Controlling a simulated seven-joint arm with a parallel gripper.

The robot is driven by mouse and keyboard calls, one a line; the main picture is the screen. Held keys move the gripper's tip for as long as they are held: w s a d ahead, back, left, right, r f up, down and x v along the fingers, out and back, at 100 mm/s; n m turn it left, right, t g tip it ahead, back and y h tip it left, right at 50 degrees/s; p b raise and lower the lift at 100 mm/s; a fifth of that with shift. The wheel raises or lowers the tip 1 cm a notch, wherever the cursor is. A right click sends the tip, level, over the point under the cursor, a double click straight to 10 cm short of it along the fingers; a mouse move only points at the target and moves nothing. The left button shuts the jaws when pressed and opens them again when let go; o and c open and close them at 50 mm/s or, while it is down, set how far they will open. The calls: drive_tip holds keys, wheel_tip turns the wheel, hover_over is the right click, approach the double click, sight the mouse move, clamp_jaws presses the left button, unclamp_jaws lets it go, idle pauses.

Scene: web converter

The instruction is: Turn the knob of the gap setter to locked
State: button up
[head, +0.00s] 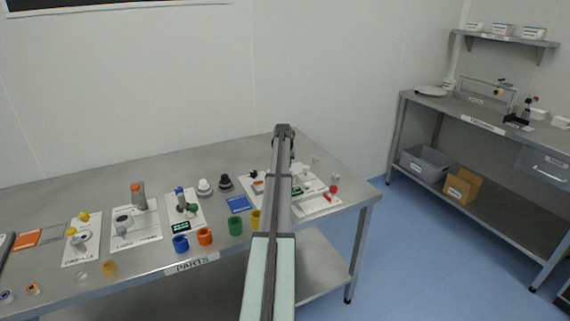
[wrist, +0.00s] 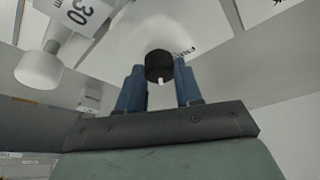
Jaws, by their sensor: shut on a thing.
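In the wrist view my gripper (wrist: 158,76) has its two blue fingers on either side of a black round knob (wrist: 159,64) and is shut on it. The knob has a short white mark on its near side. In the head view my arm reaches over the right part of the parts table. It hides the gripper's fingertips and the knob there, so I cannot tell the knob's setting.
The parts table (head: 130,170) carries several panels, coloured cups such as a green cup (head: 236,225), and a red-topped part (head: 333,190) right of my arm.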

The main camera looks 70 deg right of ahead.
drive_tip(key=shift+m+g, duration=0.3)
drive_tip(key=shift+m, duration=0.2)
drive_tip(key=o, duration=1)
drive_tip(key=shift+o, duration=0.2)
drive_tip(key=v, duration=1.3)
drive_tip(key=shift+a+r, duration=0.15)
drive_tip(key=shift+r, duration=0.25)
